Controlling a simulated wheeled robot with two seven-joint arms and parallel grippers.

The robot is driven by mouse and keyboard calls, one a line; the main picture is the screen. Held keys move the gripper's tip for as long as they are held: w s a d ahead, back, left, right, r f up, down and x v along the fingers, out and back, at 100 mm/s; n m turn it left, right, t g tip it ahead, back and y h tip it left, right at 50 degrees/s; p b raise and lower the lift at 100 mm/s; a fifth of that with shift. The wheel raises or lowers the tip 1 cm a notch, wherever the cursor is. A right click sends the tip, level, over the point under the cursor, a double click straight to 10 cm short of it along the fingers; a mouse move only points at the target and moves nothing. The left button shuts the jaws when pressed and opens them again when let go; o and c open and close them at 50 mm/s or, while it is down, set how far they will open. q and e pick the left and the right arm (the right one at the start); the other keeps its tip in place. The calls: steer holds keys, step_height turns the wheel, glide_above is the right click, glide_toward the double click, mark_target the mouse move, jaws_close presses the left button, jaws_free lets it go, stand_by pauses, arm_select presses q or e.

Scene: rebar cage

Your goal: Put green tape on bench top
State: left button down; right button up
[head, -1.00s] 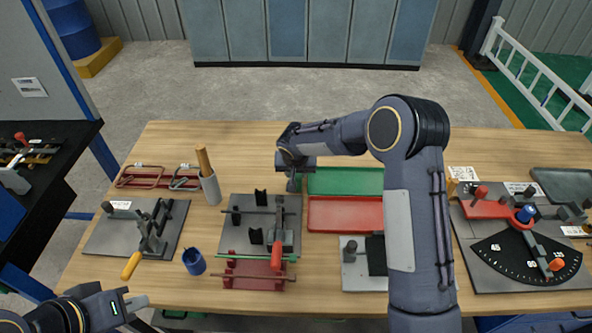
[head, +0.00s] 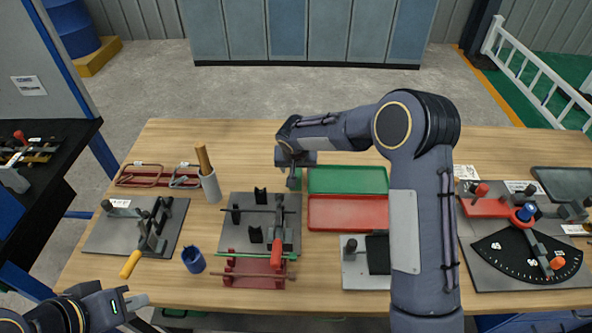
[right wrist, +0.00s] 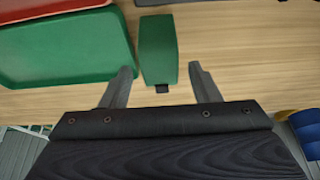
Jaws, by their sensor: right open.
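The green tape (right wrist: 158,48) shows in the right wrist view as a green block with a small black piece at its near end, over the wooden bench top (right wrist: 215,65). My right gripper (right wrist: 165,85) is open, with one finger on each side of the tape's near end and a gap to both. In the head view the tape (head: 295,180) shows just below my right gripper (head: 293,168), left of the green tray. Whether it rests fully on the wood is hard to tell. My left gripper (head: 135,302) is low at the left, near the bench's front edge; its jaws are unclear.
A green tray (head: 347,180) and a red tray (head: 347,214) lie right of the tape. A fixture plate (head: 240,241) stands in front, and a grey cup (head: 211,188) with a wooden handle is to the left. Bare wood lies behind the tape.

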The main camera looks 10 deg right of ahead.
steer(key=d+b+v, duration=0.1)
steer(key=v, duration=0.9)
steer(key=shift+s+a, duration=0.2)
steer(key=shift+a, duration=0.3)
